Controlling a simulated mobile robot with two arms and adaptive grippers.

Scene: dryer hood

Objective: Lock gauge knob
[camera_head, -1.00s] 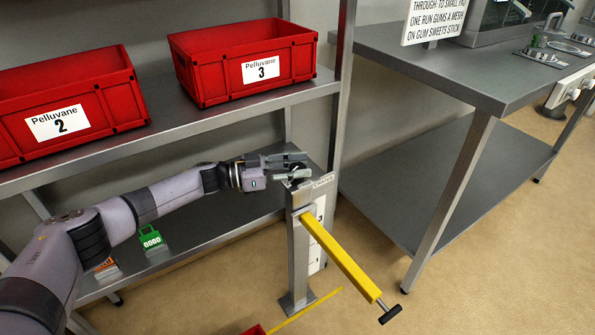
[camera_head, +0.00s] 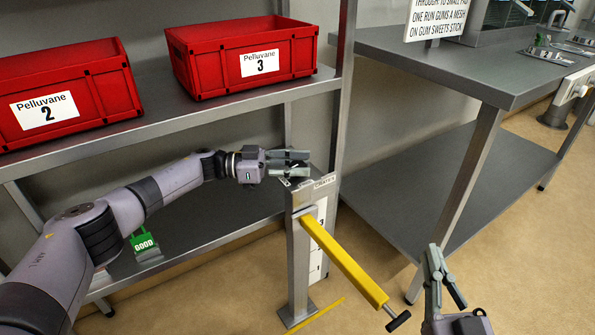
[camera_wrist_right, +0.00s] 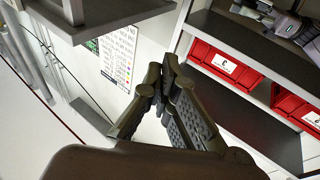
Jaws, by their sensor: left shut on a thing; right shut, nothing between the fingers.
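A steel post (camera_head: 298,255) with a small lettered plate (camera_head: 318,186) on top stands in front of the shelf. A yellow lever arm (camera_head: 345,262) with a black end handle (camera_head: 398,321) slopes down from it to the right. My left gripper (camera_head: 296,163) is at the top of the post, its fingers lying sideways and shut on the gauge knob, which the fingers mostly hide. My right gripper (camera_head: 434,250) is shut and empty at the lower right, apart from the lever. It also shows in the right wrist view (camera_wrist_right: 160,80).
Red crates marked 2 (camera_head: 65,95) and 3 (camera_head: 240,55) stand on the upper shelf. A small green sign reading GOOD (camera_head: 144,243) is on the lower shelf. A steel table (camera_head: 430,65) stands at the right.

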